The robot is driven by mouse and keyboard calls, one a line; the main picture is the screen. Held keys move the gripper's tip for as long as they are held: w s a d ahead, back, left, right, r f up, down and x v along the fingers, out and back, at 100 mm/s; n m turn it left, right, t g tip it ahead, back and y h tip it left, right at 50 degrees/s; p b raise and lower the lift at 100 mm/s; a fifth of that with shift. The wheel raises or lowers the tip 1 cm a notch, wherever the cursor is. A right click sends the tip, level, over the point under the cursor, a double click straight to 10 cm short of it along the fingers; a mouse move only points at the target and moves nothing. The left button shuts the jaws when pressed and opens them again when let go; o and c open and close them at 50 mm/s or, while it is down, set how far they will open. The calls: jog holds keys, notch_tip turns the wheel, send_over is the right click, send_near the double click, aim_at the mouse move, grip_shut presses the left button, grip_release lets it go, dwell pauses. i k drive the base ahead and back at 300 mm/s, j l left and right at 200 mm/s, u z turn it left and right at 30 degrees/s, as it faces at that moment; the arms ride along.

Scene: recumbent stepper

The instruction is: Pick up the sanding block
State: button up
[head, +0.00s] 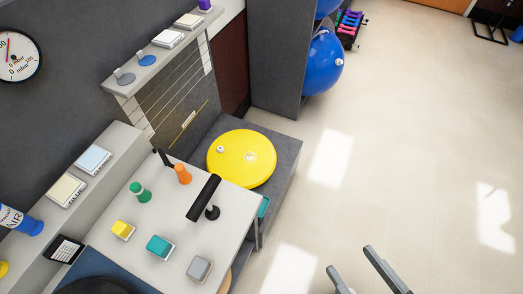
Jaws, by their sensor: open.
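No piece is plainly marked as the sanding block. Three small blocks with pale bases stand in a row on the light table (148,212): a yellow one (122,228), a teal one (159,245) and a grey one (199,267). I cannot tell which, if any, is the sanding block. My gripper (349,258) shows at the bottom right, over the floor. Its two fingers are apart with nothing between them. It is well to the right of the table and apart from the blocks.
A black roller (203,197), a green cone (141,192) and an orange cone (182,174) stand on the table. A yellow disc (241,158) lies on a grey platform behind. A ledge with boxes (93,159) runs along the left. The floor (410,150) at right is clear.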

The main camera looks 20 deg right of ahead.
aim_at(200, 269)
jog(key=k+l+u, duration=0.15)
jog(key=u, duration=0.3)
jog(key=k+l+u, duration=0.15)
jog(key=u, duration=0.3)
jog(key=i+j, duration=0.1)
jog(key=j, duration=0.35)
jog(key=i+j+z, duration=0.1)
jog(key=j, duration=0.8)
jog(key=i+z, duration=0.05)
